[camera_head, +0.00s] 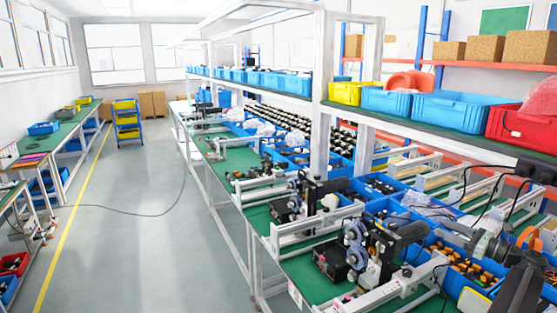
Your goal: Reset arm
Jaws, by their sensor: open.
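A dark, blurred shape (520,283) and a grey tool-like body (476,239) stand at the lower right, close to the camera. I cannot tell exactly what they are.
A long green-topped bench (243,179) with machines and blue bins runs along the right, under a shelf holding a yellow bin (354,93) and a red bin (520,128). Another green bench (62,135) lines the left. The grey aisle floor (155,215) is mostly clear, crossed by a cable.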

